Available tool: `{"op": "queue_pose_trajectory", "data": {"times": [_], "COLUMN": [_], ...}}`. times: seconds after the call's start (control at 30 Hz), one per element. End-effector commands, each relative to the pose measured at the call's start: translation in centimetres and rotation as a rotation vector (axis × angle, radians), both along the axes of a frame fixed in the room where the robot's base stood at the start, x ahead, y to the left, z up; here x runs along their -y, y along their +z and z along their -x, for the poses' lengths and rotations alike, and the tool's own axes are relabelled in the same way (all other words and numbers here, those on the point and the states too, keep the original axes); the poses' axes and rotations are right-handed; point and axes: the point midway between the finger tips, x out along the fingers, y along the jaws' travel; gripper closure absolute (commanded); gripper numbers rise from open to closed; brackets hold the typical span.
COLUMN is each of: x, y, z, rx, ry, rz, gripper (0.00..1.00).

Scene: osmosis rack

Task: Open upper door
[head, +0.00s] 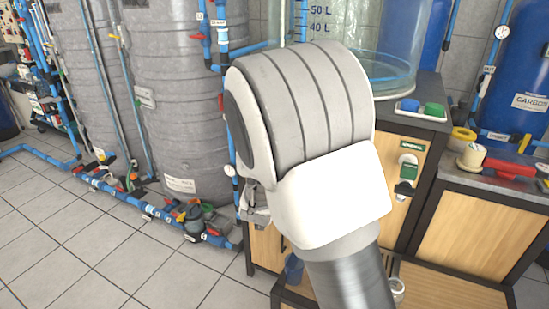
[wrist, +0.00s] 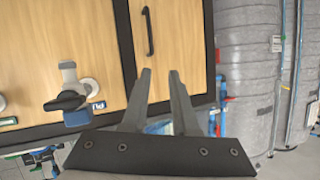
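In the wrist view, a light wooden door panel (wrist: 179,45) in a dark frame carries a vertical black bar handle (wrist: 148,30). My gripper (wrist: 160,73) is open and empty. Its two grey fingers point toward the panel, with their tips just below the handle in the picture and apart from it. In the head view, my arm covers most of the cabinet front. Part of the wooden door (head: 265,245) shows to the left of and below my arm. My gripper's fingers are hidden there.
Beside the door, a panel holds a black-handled valve (wrist: 68,101). A glass tank (head: 388,75) stands on the cabinet. Large grey tanks (head: 180,110) and blue floor pipes (head: 140,207) stand left. The tiled floor (head: 70,245) at front left is clear.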

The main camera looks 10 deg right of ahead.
Motion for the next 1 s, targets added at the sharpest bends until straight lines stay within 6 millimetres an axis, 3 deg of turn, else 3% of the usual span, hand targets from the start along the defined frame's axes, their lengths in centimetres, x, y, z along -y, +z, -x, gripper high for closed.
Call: {"op": "queue_pose_trajectory", "data": {"times": [0.03,0.1,0.3,0.67,1.0], "x": [-0.2,-0.1,-0.1,0.1,2.7], "y": [-2.3,-3.8,-6.7,-7.6,-7.7], "z": [-0.4,-0.9,-1.4,-2.1,-8.2], "rx": [0.025,0.074,0.203,0.289,0.290], "ry": [-0.016,-0.046,-0.099,-0.126,-0.126], "rz": [0.038,0.088,0.222,0.304,0.302], "gripper": [0.73,0.73,0.73,0.73,0.73]}}
